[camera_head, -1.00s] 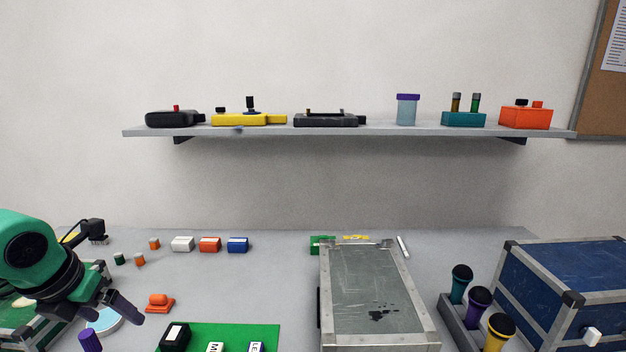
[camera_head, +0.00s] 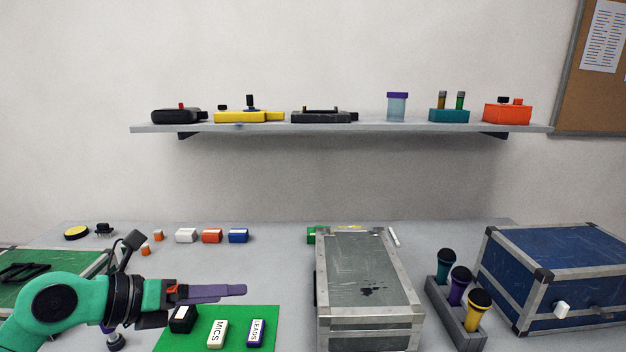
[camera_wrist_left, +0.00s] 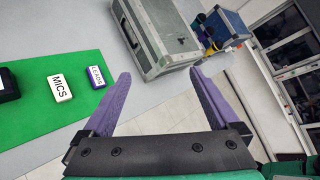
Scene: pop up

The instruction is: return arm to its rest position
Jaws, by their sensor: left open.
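My left gripper (camera_head: 238,290) reaches in from the lower left in the head view, its purple fingers pointing right, level above the green mat (camera_head: 270,325). In the left wrist view, the left gripper (camera_wrist_left: 160,74) has its two fingers spread wide with nothing between them. My left arm hides part of the black block (camera_head: 183,318) on the mat. The white MICS block (camera_head: 217,334) and the LEADS block (camera_head: 257,333) lie beside it. My right gripper does not show.
A closed grey case (camera_head: 365,270) stands right of the mat. Microphones stand in a grey holder (camera_head: 441,304) beside a blue case (camera_head: 560,265). Small coloured blocks, including a blue one (camera_head: 238,236), line the table's back. A loaded shelf (camera_head: 340,128) hangs above.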

